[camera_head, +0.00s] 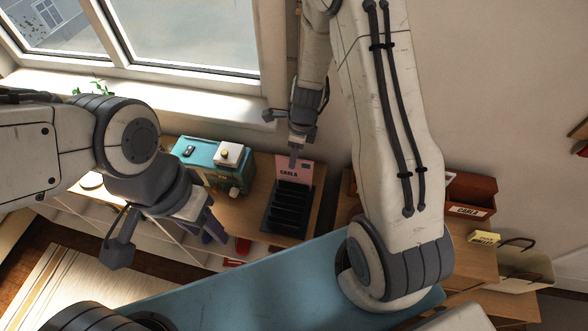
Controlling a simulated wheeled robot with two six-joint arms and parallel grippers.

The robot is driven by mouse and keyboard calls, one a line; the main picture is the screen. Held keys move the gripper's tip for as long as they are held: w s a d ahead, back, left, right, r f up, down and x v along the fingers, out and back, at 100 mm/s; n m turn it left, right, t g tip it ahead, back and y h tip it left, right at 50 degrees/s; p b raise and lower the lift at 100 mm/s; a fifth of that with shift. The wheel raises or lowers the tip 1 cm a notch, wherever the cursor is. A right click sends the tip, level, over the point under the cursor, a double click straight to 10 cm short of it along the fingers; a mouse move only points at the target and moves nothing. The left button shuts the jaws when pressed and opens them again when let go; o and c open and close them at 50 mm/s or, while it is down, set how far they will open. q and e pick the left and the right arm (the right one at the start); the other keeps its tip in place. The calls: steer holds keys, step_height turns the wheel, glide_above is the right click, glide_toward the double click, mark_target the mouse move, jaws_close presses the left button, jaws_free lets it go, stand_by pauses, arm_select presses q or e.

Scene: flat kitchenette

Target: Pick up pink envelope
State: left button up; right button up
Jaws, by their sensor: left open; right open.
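My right gripper (294,160) points down at the envelope's top edge. Its fingers overlap the envelope in this view; I cannot tell whether they touch it or straddle it. It is open. My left gripper (214,228) is open and empty, left of the rack and nearer to me. The envelope's lower part is hidden in the rack.
A teal box (195,155) with small items on top stands left of the rack. A reddish-brown box (470,195) labelled "CARLA" and a yellow box (484,238) are at the right. The window sill (190,98) is behind.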

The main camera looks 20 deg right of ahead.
mark_target(293, 172)
steer(key=f+b, duration=0.1)
steer(key=f, duration=0.2)
steer(key=f+b, duration=0.1)
steer(key=f, duration=0.2)
steer(key=w+f, duration=0.1)
steer(key=f, duration=0.2)
steer(key=shift+a+f+b, duration=0.1)
steer(key=shift+f+b, duration=0.3)
steer(key=shift+s, duration=0.1)
jaws_close()
